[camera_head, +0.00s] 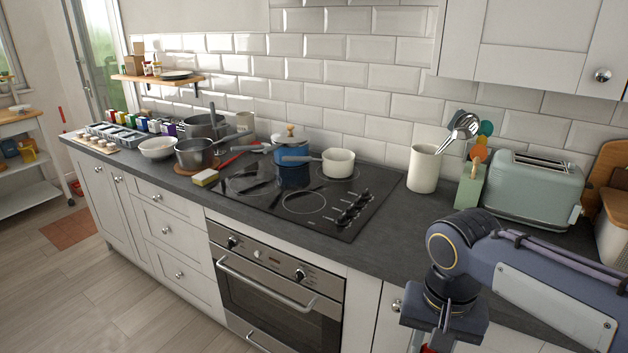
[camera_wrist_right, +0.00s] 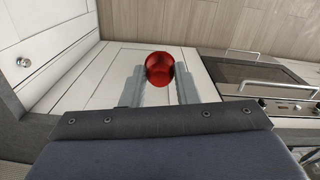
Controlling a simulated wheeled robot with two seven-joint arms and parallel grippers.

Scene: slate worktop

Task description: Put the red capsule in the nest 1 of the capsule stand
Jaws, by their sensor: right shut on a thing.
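The red capsule (camera_wrist_right: 158,69) is between the fingertips of my right gripper (camera_wrist_right: 160,80) in the right wrist view, and the gripper is shut on it. In the head view my right gripper (camera_head: 428,344) is at the bottom edge, in front of the worktop, pointing down. Only a sliver of red shows there at the frame edge. My left gripper is not in view. I cannot clearly make out the capsule stand or its nest 1; a grey tray with compartments (camera_head: 118,138) lies at the far left end of the worktop.
A green toaster (camera_head: 534,186), a utensil crock (camera_head: 424,168) and a green holder (camera_head: 470,186) stand at the right back. The hob (camera_head: 300,200) carries a blue pot (camera_head: 292,173) and a white saucepan (camera_head: 338,162). The worktop (camera_head: 400,235) right of the hob is clear.

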